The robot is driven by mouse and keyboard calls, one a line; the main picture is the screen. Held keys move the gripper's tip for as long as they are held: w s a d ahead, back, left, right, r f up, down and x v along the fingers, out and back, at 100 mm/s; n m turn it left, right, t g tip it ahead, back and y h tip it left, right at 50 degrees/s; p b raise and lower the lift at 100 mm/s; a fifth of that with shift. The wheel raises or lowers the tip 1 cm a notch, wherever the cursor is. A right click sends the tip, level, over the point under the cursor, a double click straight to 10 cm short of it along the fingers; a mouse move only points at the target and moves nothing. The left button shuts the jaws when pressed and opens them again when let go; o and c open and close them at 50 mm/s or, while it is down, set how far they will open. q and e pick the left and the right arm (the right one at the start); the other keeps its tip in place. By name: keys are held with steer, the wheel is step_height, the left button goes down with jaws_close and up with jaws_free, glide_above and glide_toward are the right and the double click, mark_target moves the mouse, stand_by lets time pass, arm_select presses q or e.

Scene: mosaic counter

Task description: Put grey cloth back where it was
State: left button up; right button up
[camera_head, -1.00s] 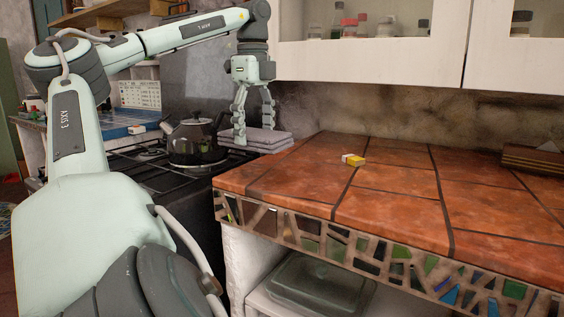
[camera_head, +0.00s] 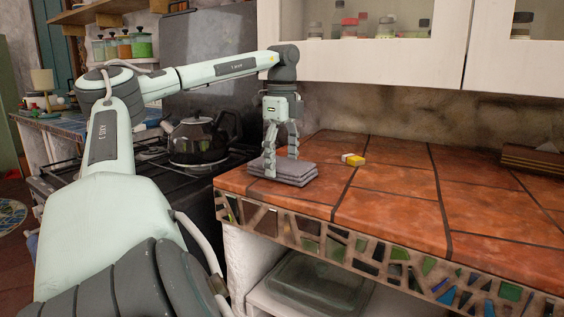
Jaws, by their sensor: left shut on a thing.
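The grey cloth (camera_head: 284,171) is a folded, flat stack at the left end of the red tiled counter (camera_head: 390,190), close to the front edge. My left gripper (camera_head: 281,166) points down over it and is shut on the cloth, with one finger on its left side and the other at its far right part. The cloth looks level and at or just above the tiles; I cannot tell whether it touches them. My right gripper is not in view.
A small yellow and white block (camera_head: 353,159) lies just right of the cloth. A dark kettle (camera_head: 197,138) stands on the stove to the left. White cabinets (camera_head: 370,55) hang above. The middle of the counter is clear.

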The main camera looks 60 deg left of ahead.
mark_target(282, 163)
arm_select(q)
steer(key=shift+f, duration=0.2)
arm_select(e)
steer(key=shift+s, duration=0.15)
arm_select(q)
steer(key=o, duration=1.3)
steer(key=shift+c, duration=0.2)
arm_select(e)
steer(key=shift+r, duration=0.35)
arm_select(q)
steer(key=shift+r, duration=0.1)
steer(key=shift+r, duration=0.15)
step_height(282, 163, up, 12)
steer(key=p, duration=0.2)
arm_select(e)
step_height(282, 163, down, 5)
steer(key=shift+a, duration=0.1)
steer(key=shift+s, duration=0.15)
